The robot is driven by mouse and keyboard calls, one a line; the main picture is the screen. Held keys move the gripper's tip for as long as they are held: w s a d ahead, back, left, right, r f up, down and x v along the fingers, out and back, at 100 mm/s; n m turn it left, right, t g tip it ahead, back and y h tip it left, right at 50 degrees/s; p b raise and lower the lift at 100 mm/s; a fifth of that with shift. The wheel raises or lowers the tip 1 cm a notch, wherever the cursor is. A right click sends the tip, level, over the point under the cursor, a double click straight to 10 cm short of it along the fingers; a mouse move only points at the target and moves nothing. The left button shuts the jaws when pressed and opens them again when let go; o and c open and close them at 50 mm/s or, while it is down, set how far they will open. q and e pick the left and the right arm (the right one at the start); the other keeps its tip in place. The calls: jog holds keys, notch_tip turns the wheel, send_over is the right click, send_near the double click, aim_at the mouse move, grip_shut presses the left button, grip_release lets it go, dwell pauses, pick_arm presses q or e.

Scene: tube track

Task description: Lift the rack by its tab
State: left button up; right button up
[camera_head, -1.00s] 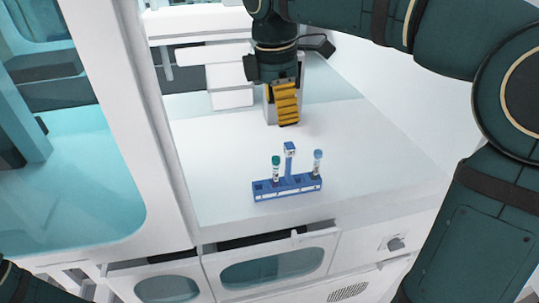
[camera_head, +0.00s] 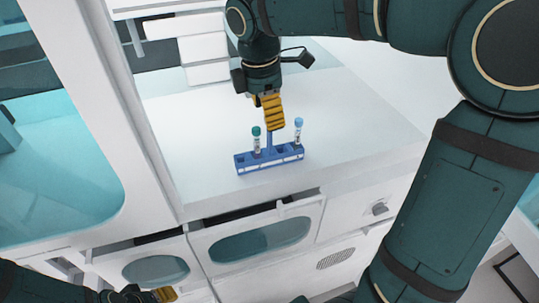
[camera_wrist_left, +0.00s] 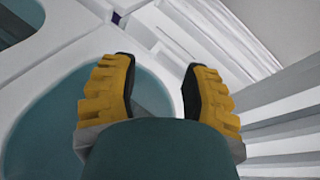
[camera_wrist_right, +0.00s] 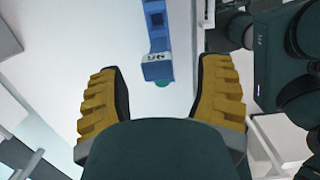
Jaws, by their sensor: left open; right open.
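The blue rack (camera_head: 270,162) stands on the white counter, holding a tube with a green cap (camera_head: 256,141) and a tube with a light blue cap (camera_head: 298,131). Its upright tab (camera_head: 269,141) rises from the middle; its top is hidden behind my right gripper (camera_head: 273,112) in the head view. In the right wrist view, the labelled tab top (camera_wrist_right: 157,65) lies ahead of and between the open, apart fingers of my right gripper (camera_wrist_right: 160,98). My left gripper (camera_wrist_left: 155,90) is open and empty, low at the left, away from the rack.
The white counter (camera_head: 350,125) is clear around the rack. Its front edge lies close before the rack, above drawers with teal windows (camera_head: 262,240). A white-framed cabinet (camera_head: 110,130) stands at the left.

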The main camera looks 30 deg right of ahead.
aim_at(269, 141)
jog(key=shift+d+f, duration=0.15)
jog(key=shift+f, duration=0.6)
jog(key=shift+d+f, duration=0.1)
jog(key=shift+f, duration=0.65)
grip_shut()
jog(key=shift+r, duration=0.15)
